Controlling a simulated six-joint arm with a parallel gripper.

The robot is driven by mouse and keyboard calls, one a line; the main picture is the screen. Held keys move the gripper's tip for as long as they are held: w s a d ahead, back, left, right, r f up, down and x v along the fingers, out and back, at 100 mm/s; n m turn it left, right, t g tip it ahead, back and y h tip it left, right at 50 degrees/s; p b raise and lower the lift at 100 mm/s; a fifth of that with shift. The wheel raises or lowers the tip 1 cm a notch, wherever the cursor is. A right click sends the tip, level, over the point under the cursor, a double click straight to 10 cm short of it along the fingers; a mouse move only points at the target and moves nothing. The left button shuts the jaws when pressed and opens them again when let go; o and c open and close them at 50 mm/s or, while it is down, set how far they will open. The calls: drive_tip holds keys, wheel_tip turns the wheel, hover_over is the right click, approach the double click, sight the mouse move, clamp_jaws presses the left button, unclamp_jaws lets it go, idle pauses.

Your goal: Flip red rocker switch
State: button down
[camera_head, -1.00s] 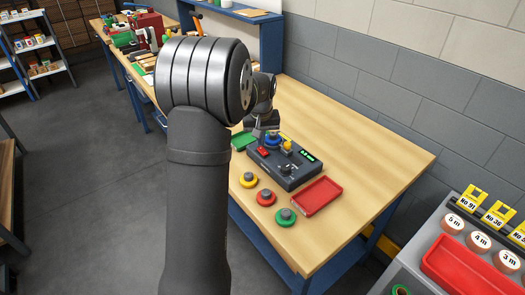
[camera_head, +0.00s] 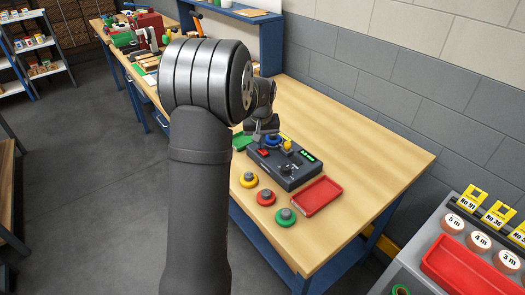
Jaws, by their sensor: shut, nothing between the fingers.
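A dark control box (camera_head: 298,177) lies on the wooden workbench. The red rocker switch (camera_head: 263,153) is a small red piece on the left part of its top face; which way it is tilted is too small to tell. My gripper (camera_head: 263,138) is shut and empty, just above and behind the red switch at the box's far left edge. Whether its fingertips touch the switch or the box cannot be told.
The box also carries a yellow-topped part (camera_head: 288,145), a dark knob (camera_head: 287,168) and a green display (camera_head: 307,155). Yellow, red and green round pieces (camera_head: 249,180) stand in front.

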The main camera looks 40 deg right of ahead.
drive_tip(key=shift+r, duration=3.45)
drive_tip(key=shift+f, duration=0.15)
wheel_tip(320, 180, down, 7)
drive_tip(key=shift+r, duration=0.1)
drive_tip(key=shift+r, duration=0.15)
